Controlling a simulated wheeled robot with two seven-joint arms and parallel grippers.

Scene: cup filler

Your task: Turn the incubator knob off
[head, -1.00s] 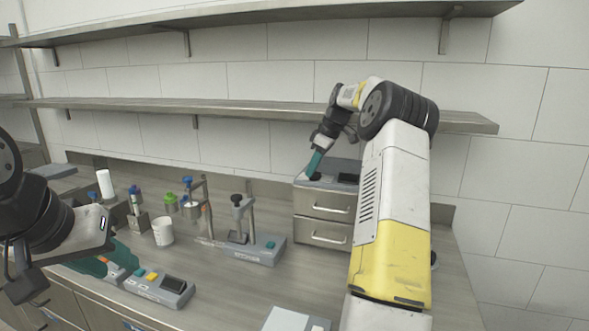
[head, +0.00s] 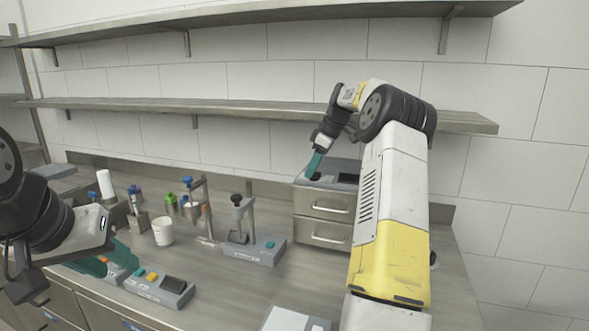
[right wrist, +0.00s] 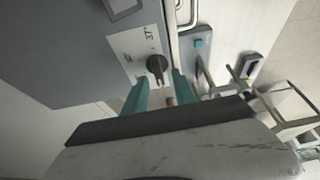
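The incubator (head: 300,181) is a grey box with a flat top panel, standing at the back right of the counter above two metal drawers. Its black knob (right wrist: 157,64) shows in the right wrist view on a pale plate printed with "37". In the head view the knob is small and partly covered by my finger. My right gripper (right wrist: 160,78) has its two teal fingers spread apart, one to each side of the knob, with the tips close to it; I cannot tell whether they touch it. My left gripper (head: 112,262) is low at the left, over the counter, far from the incubator.
A grey device with coloured buttons (head: 160,289) is by the front edge near my left gripper. A stand with a black knob (head: 256,249), a white cup (head: 163,232) and several bottles stand mid-counter.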

